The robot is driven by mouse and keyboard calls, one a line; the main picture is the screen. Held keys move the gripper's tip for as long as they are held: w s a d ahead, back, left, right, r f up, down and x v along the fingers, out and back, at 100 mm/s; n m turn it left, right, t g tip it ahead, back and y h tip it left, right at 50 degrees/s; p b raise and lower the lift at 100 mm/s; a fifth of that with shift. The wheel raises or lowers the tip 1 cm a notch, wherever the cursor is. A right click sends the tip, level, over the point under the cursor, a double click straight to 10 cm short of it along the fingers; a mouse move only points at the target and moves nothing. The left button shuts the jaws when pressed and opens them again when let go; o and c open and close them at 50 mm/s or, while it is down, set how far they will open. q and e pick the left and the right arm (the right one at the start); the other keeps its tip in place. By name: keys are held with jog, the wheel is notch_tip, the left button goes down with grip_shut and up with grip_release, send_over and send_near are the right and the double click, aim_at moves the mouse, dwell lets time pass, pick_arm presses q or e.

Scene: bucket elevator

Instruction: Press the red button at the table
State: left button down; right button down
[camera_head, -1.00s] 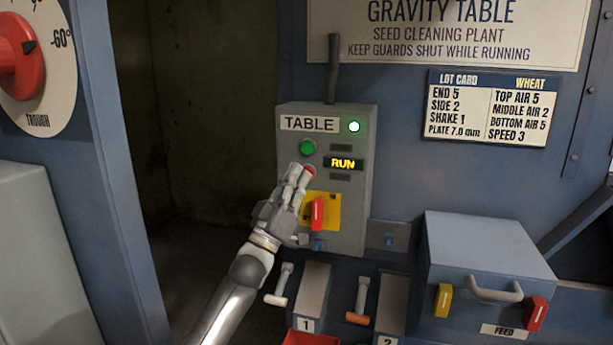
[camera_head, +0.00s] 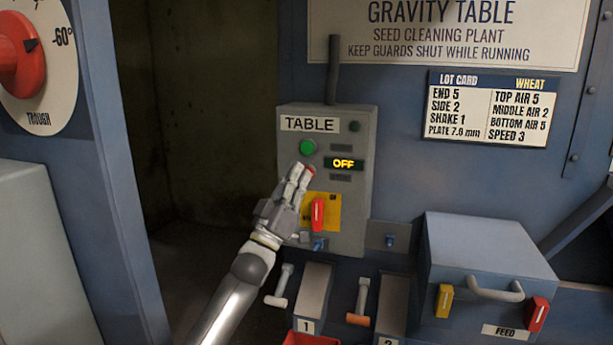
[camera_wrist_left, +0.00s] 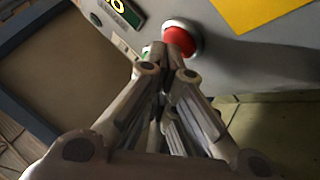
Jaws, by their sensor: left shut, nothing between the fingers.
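The grey TABLE control box (camera_head: 357,213) stands in the middle of the head view. Its display (camera_head: 344,163) reads OFF and its indicator lamp (camera_head: 354,126) is dark. The red button (camera_head: 310,170) is below the green button (camera_head: 307,147) and mostly hidden behind my fingers. My left gripper (camera_head: 303,173) is shut and empty, its fingertips at the red button. In the left wrist view the red button (camera_wrist_left: 179,41) shows just beyond the fingertips (camera_wrist_left: 167,52); I cannot tell whether they touch it. My right gripper is not in view.
A red switch (camera_head: 317,214) on a yellow plate sits below the buttons, close to my gripper. Handles 1 and 2 (camera_head: 280,286) and the FEED box (camera_head: 487,255) are lower down. A dark opening (camera_head: 215,120) lies left of the box.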

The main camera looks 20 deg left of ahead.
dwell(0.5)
pick_arm(q)
jog(key=shift+s+p, duration=0.5)
jog(key=shift+s, duration=0.3)
jog(key=s+p, duration=0.2)
jog(key=s, duration=0.3)
dwell(0.5)
